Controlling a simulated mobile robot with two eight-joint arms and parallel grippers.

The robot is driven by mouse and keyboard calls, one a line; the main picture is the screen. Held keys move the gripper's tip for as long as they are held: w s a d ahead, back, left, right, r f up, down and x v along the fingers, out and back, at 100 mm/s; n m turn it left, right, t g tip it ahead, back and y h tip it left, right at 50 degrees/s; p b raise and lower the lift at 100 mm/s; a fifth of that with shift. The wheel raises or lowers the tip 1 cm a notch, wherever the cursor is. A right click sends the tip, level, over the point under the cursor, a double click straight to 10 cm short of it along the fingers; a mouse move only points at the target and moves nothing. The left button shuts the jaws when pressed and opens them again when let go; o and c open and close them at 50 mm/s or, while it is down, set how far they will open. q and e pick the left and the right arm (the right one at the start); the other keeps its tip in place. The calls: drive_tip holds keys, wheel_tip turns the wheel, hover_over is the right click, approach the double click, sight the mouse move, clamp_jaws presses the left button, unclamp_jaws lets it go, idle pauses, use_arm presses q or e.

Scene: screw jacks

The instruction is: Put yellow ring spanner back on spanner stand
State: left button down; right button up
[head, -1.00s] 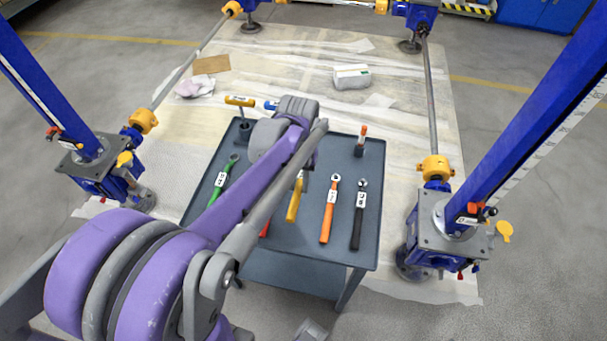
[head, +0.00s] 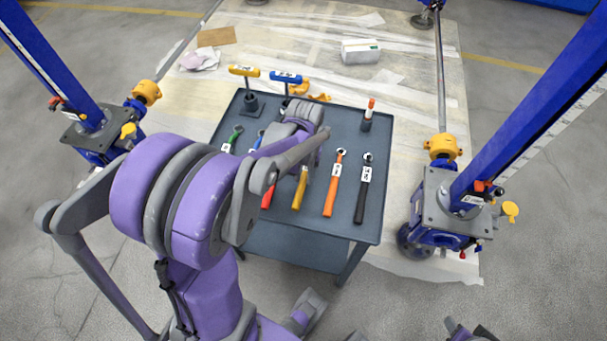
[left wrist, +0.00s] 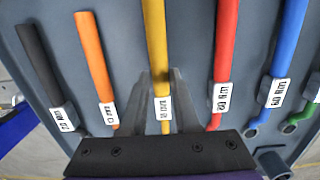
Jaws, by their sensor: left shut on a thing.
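The yellow ring spanner (head: 299,192) is at the middle of a dark grey cart top, in a row with other spanners. In the head view its far part is hidden under my left arm. My left gripper (head: 303,150) is over it, with fingertips hidden there. In the left wrist view the yellow spanner (left wrist: 157,40) runs between the two fingers of my left gripper (left wrist: 160,80), which is shut on it. Its white label shows between the fingers. I cannot tell whether it touches the cart top. No separate spanner stand can be made out.
An orange spanner (head: 334,185) and black spanner (head: 362,190) lie to the right, a red spanner (left wrist: 226,50) close on the other side. A yellow T-handle (head: 244,71) and blue T-handle (head: 286,77) stand at the back. Blue jacks (head: 465,200) flank the cart.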

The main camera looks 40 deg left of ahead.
use_arm(q)
drive_tip(key=shift+f, duration=0.2)
drive_tip(key=c, duration=0.7)
unclamp_jaws()
drive_tip(key=shift+o, duration=0.2)
drive_tip(key=shift+r, duration=0.1)
drive_tip(key=shift+r, duration=0.3)
wheel_tip(320, 180, up, 11)
drive_tip(key=p, duration=0.2)
drive_tip(key=s+d+f+m+t, duration=0.1)
drive_tip(key=s+d+m+t, duration=0.1)
drive_tip(key=d, duration=0.5)
drive_tip(key=s+d+f+m+t, duration=0.2)
drive_tip(key=s+d+m+t, duration=0.1)
drive_tip(key=s+d, duration=0.3)
drive_tip(key=shift+d+m+t, duration=0.3)
drive_tip(key=shift+d+m, duration=0.1)
drive_tip(key=shift+d, duration=0.3)
drive_tip(key=shift+w, duration=0.1)
